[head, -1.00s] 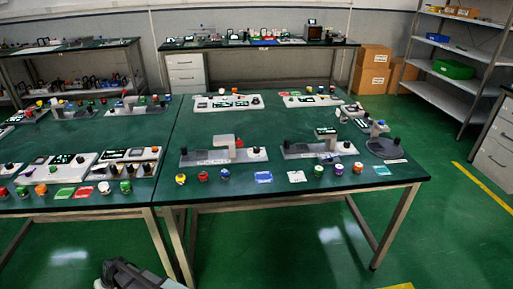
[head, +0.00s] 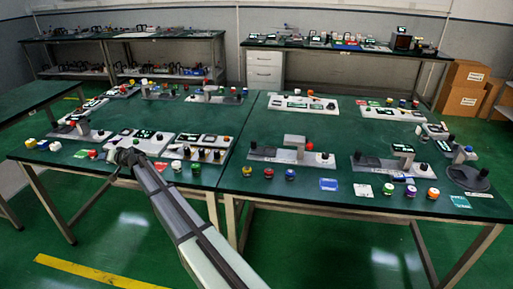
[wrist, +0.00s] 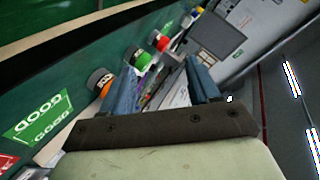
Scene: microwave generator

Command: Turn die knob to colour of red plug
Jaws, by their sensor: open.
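My gripper (head: 122,155) is at the front edge of the left table, by a white panel unit (head: 140,142). In the wrist view its two blue fingers (wrist: 160,72) are apart, with nothing held between them. Past the fingers there is a pale unit with a dark screen (wrist: 217,36). A red cap (head: 309,146) is on the grey unit of the right table. I cannot tell which knob or red plug is the task's.
A green card marked GOOD (wrist: 45,125) lies near the caps. Loose caps and cards line the front of both tables. Another panel unit with dark knobs (head: 203,147) stands right of my gripper. Floor space is open in front.

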